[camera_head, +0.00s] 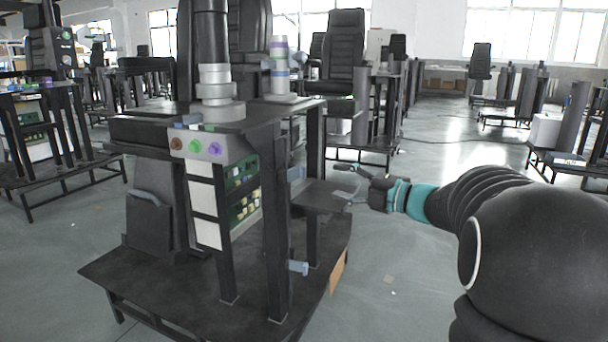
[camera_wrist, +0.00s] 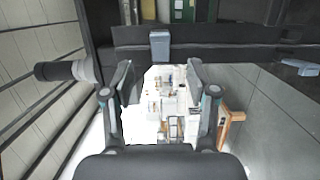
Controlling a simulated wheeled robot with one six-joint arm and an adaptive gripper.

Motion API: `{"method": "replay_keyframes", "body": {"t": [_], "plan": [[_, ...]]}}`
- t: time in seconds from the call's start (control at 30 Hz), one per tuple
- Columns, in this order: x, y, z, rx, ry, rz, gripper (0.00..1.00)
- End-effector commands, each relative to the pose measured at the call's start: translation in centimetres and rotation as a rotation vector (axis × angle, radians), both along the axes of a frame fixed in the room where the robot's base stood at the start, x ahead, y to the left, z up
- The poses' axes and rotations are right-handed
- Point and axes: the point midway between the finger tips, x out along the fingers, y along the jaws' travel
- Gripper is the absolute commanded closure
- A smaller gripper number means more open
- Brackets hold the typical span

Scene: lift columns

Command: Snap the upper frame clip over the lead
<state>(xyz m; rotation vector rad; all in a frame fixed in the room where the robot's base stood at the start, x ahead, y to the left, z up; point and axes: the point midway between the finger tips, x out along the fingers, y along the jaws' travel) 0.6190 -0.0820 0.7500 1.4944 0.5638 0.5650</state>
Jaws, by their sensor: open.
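The upper frame clip (camera_head: 297,173) is a small blue-grey piece on the dark front post (camera_head: 276,230) of the lift-column stand. In the wrist view, a blue-grey clip (camera_wrist: 160,46) sits on a dark horizontal bar, centred beyond the fingertips. A second, lower clip (camera_head: 298,268) sticks out of the post lower down; a similar clip shows at the right of the wrist view (camera_wrist: 300,67). My gripper (camera_head: 347,182) is open and empty, right of the upper clip and apart from it. In the wrist view, its fingers (camera_wrist: 160,82) are spread. I cannot make out the lead.
A small dark shelf (camera_head: 322,196) lies between the post and my gripper. A control box with coloured buttons (camera_head: 197,147) is on the stand. The stand's base plate (camera_head: 180,285) spreads below. Open floor (camera_head: 405,270) lies to the right.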

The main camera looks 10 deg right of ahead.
Motion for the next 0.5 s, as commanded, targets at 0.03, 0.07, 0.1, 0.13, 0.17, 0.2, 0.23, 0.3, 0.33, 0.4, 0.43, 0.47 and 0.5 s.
{"method": "replay_keyframes", "body": {"t": [0.03,0.07,0.1,0.13,0.17,0.2,0.23,0.3,0.33,0.4,0.43,0.47,0.5], "plan": [[0.8,0.9,-0.1,0.000,0.001,0.005,0.42],[1.1,1.3,-0.1,0.001,0.001,0.005,0.42],[1.7,1.8,-0.1,0.001,0.001,0.005,0.42],[2.2,2.1,-0.1,0.001,0.001,0.004,0.42],[2.6,2.5,-0.1,0.001,0.001,0.006,0.42],[3.2,3.0,-0.1,0.001,0.002,0.005,0.42],[3.6,3.4,-0.1,0.001,0.001,0.006,0.42],[4.5,4.2,-0.1,0.001,0.001,0.004,0.42],[4.9,4.5,-0.1,0.001,0.001,0.005,0.42],[5.6,5.2,-0.1,0.001,0.001,0.004,0.42],[5.9,5.5,-0.1,0.001,0.001,0.004,0.42],[6.2,5.7,0.0,0.001,0.001,0.005,0.42],[6.5,6.0,0.0,0.001,0.001,0.004,0.42]]}}
